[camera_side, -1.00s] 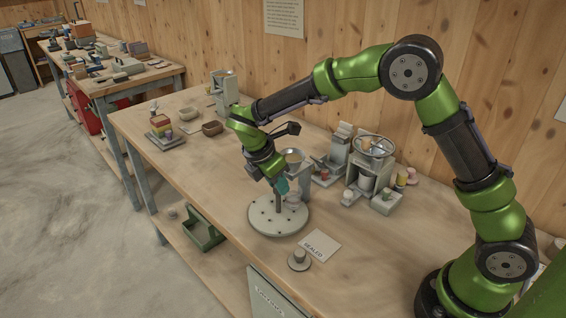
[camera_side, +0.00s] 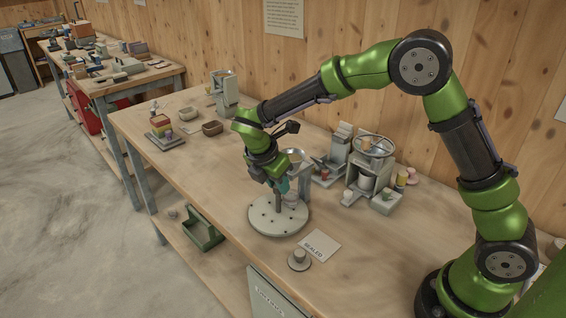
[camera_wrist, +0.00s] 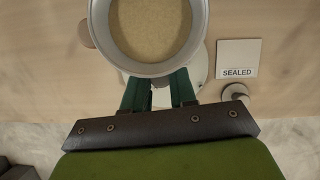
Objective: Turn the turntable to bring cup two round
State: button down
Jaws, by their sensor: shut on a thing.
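The round pale turntable (camera_side: 262,222) lies on the bench, with small dark marks around its top. A grey upright post (camera_side: 278,200) rises from it. My gripper (camera_side: 281,185) points down over the turntable, its teal fingers shut at the top of this post. A small pale cup (camera_side: 293,200) shows just right of the post; I cannot read a number on it. In the wrist view, the fingers of my gripper (camera_wrist: 157,92) reach under the rim of a metal hopper (camera_wrist: 201,40) filled with tan feed. The rim hides the fingertips and most of the turntable.
A card reading "SEALED" (camera_side: 321,245) and a round knobbed piece (camera_side: 299,261) lie at the front right. The hopper (camera_side: 297,158) stands close behind my gripper. A wheeled machine (camera_side: 372,165) is further right. The bench left of the turntable is clear.

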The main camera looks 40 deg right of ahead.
jog(key=shift+r, duration=0.1)
jog(key=c, duration=1.2)
grip_release()
jog(key=v, duration=1.7)
